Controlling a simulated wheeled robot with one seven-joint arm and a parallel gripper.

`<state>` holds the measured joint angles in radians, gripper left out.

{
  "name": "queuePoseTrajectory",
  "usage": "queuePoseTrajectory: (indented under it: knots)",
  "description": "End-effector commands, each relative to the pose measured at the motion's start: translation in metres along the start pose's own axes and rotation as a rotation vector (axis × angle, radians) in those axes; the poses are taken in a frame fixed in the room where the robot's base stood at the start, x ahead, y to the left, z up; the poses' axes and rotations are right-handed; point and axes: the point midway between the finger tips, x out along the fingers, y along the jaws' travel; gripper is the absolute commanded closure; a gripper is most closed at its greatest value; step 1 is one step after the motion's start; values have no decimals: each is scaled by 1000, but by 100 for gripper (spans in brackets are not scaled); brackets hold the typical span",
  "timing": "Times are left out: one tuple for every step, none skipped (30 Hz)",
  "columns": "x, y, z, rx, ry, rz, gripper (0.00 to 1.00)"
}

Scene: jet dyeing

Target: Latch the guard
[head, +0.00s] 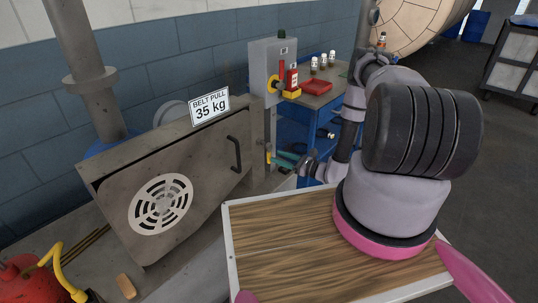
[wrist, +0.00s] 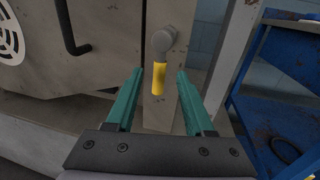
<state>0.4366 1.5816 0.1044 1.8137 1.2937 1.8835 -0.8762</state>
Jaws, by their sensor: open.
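The guard (head: 205,185) is a grey metal panel with a round slotted vent and a black bar handle (head: 234,153). In the wrist view, the guard (wrist: 108,55) stands at the left, with its edge next to a grey post (wrist: 160,112). In the head view, my gripper (head: 284,160) is small and partly hidden.
A grey control box (head: 272,60) with a red padlock-like tag and yellow switch stands above the post. A blue bench (head: 296,130) with a red tray (head: 316,87) is to the right. A red can (head: 25,280) with a yellow hose is at the lower left.

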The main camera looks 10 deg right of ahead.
Motion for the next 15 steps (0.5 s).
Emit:
queuePoseTrajectory:
  knots:
    - [11,1,0,-2,0,4,47]
    - [17,1,0,-2,0,4,47]
    - [24,1,0,-3,0,4,47]
    - [28,1,0,-2,-1,4,47]
    - [33,1,0,-1,-1,4,47]
    - [38,1,0,-1,0,3,47]
    - [41,1,0,-1,0,3,47]
    - [44,0,0,-2,0,3,47]
    - [48,0,0,-2,0,2,47]
    - [50,0,0,-2,0,1,47]
    - [51,0,0,-1,0,1,47]
    - [53,0,0,-1,0,1,47]
    - [54,0,0,0,0,1,47]
    - [54,0,0,0,0,1,47]
    - [54,0,0,0,0,0,47]
